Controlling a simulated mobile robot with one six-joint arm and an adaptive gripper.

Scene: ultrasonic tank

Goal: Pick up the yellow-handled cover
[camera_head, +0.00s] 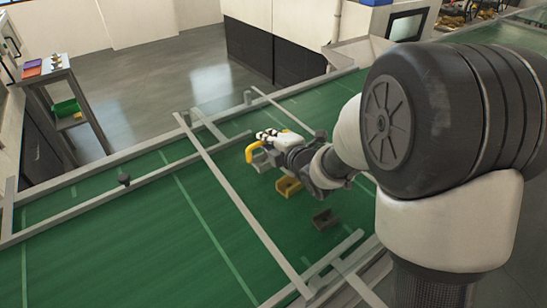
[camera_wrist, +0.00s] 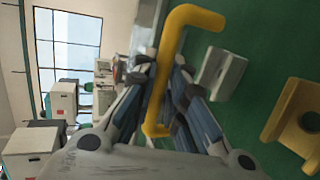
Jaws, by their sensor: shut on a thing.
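The yellow handle of the cover (camera_wrist: 170,55) runs between my fingers in the wrist view, bent at its top and lower ends. My gripper (camera_wrist: 163,88) is shut on this handle, with a finger on each side. In the head view, my gripper (camera_head: 266,153) is over the green conveyor, and the yellow handle (camera_head: 250,153) shows at its tip. The body of the cover is mostly hidden, and I cannot make out its outline.
A yellow bracket (camera_head: 288,187) and a dark brown bracket (camera_head: 325,219) lie on the green belt (camera_head: 110,228) near my gripper. A grey bracket (camera_wrist: 222,75) is close to the handle in the wrist view. A metal rail (camera_head: 240,205) crosses the belt. The belt's left part is mostly clear.

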